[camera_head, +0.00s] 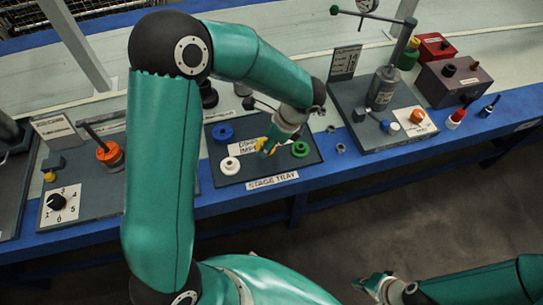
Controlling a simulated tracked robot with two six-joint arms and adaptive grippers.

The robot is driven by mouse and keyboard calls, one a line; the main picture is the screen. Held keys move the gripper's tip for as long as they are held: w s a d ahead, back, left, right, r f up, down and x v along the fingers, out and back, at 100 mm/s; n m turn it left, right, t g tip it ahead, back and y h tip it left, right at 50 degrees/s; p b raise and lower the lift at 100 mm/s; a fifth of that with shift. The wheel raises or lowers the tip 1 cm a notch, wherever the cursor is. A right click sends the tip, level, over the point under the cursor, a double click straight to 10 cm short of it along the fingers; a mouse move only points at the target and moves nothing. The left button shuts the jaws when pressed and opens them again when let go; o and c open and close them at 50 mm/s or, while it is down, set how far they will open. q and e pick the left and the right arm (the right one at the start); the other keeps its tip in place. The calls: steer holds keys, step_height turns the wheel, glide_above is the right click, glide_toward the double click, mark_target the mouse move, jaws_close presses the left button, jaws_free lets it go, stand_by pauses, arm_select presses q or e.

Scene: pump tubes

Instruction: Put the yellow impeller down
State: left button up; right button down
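The yellow impeller (261,142) shows in part at the fingers of my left gripper (266,150), over the middle of the dark stage tray (228,181). The gripper hides much of it, and I cannot tell whether the fingers are closed on it or whether it touches the tray. A blue impeller (223,133), a white one (230,166) and a green one (300,149) lie on the tray around it. My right gripper (366,284) is low in the view, away from the bench and with nothing visible in it; its finger opening is unclear.
Left of the tray is a station with a numbered dial (57,202) and an orange-topped part (109,153). To the right stands a grey pump station (382,88) with a gauge. Small nuts lie beside the tray.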

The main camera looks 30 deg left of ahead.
mark_target(268, 160)
arm_select(q)
step_height(268, 160, down, 6)
steer(key=shift+b, duration=0.45)
steer(key=o, duration=1.4)
steer(key=shift+o, duration=0.2)
steer(key=shift+d+r, duration=0.1)
steer(key=shift+r, duration=0.2)
steer(key=p+v, duration=0.1)
steer(key=v, duration=1)
steer(key=shift+d+r+p, duration=0.2)
steer(key=shift+r+p, duration=0.05)
steer(key=shift+p, duration=0.15)
steer(key=shift+f, duration=0.1)
